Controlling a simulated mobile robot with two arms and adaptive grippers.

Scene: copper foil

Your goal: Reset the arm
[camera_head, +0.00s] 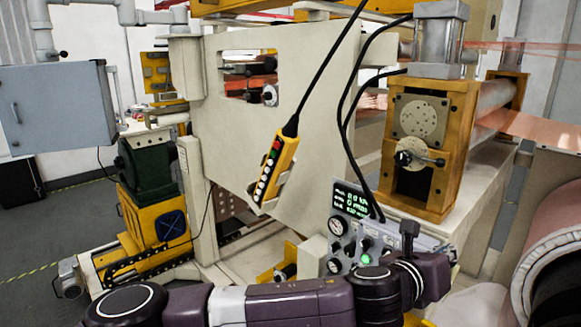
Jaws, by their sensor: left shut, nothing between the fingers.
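My left arm (285,302) lies across the bottom of the head view, purple-grey with black joints. It comes in from the left and ends near the lower middle right. My left gripper (409,232) shows as a small dark shape pointing upward above the wrist, shut with nothing held. It appears in front of the machine's grey ledge, just right of the gauge panel (349,228). I cannot tell how far it is from the panel. My right gripper is not in view.
A yellow push-button pendant (275,170) hangs on a black cable against the beige machine (240,115). An orange bearing block (424,145) carries a roller with copper foil (535,129). A large covered roll (555,240) stands at right. Open grey floor (30,235) shows at left.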

